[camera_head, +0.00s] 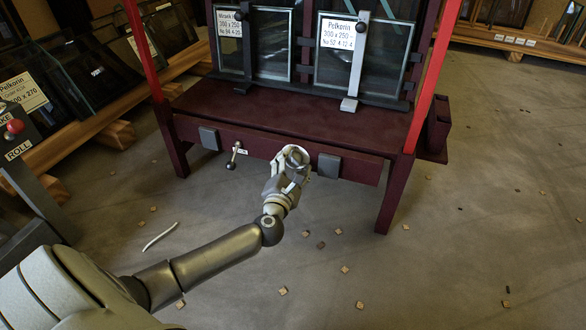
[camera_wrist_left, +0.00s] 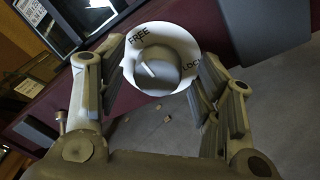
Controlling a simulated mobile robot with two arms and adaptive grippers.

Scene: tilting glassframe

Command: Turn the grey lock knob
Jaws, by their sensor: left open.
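The grey lock knob (camera_wrist_left: 158,72) sits on a round white dial plate (camera_wrist_left: 190,45) marked FREE and LOCK, on the front of the dark red frame. A pale line on the knob points toward the FREE side. My left gripper (camera_wrist_left: 165,88) is open, with one finger on each side of the dial; I cannot tell whether either finger touches the knob. In the head view my left gripper (camera_head: 290,170) is at the frame's front beam and covers part of the knob (camera_head: 297,157). My right gripper is not in view.
A small lever with a ball end (camera_head: 234,155) stands left of the knob. Grey pads (camera_head: 329,166) sit on the front beam. Glass panes (camera_head: 340,55) stand upright on the dark red frame (camera_head: 290,110). Red posts (camera_head: 425,75) flank it. Small chips (camera_head: 345,269) lie on the floor.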

